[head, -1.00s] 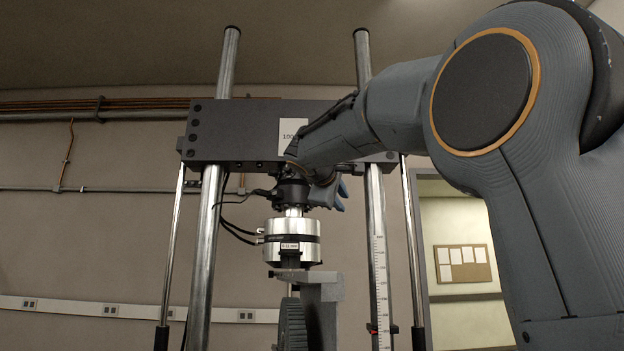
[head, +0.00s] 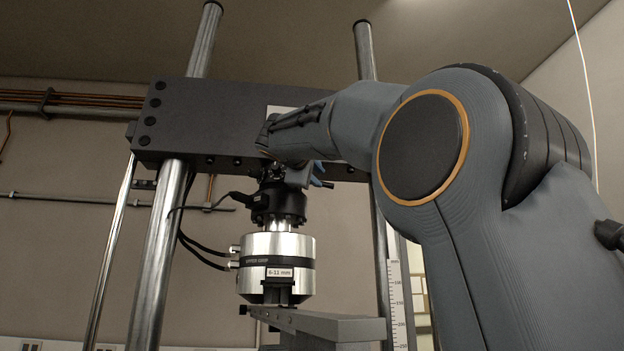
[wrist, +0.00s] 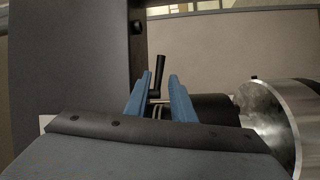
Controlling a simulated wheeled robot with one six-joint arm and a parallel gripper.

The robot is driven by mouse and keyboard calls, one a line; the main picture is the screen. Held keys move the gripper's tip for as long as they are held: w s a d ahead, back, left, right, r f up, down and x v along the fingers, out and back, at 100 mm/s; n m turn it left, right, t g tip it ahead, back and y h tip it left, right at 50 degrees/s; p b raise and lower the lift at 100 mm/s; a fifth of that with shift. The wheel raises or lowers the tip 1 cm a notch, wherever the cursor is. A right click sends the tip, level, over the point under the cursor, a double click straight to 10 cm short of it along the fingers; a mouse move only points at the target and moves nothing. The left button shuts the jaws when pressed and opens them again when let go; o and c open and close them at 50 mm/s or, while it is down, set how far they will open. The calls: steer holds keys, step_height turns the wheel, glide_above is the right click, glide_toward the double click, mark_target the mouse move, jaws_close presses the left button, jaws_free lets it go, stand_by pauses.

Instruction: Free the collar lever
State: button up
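The collar lever (wrist: 158,76) is a short black handle on a thin metal stem. In the wrist view it stands between the two blue fingers of my gripper (wrist: 161,80). The fingers are apart, with a visible gap on each side of the lever. My gripper (head: 317,174) is at the collar's upper right, partly hidden by my wrist. A dark tip that may be the lever shows beside the fingers.
The wide dark crosshead (head: 225,122) is close behind my wrist. Steel columns (head: 160,245) stand at both sides. Black cables (head: 193,245) run left of the grip. A grey block (head: 335,326) is just below the grip, and a scale strip (head: 397,300) stands right.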

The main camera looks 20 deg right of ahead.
mark_target(326, 184)
steer(key=p+x, duration=0.3)
steer(key=x, duration=0.2)
steer(key=shift+w+d+r, duration=0.1)
steer(key=shift+w+d, duration=0.1)
steer(key=shift+d, duration=0.1)
steer(key=shift+p+x, duration=0.4)
steer(key=shift+x, duration=0.35)
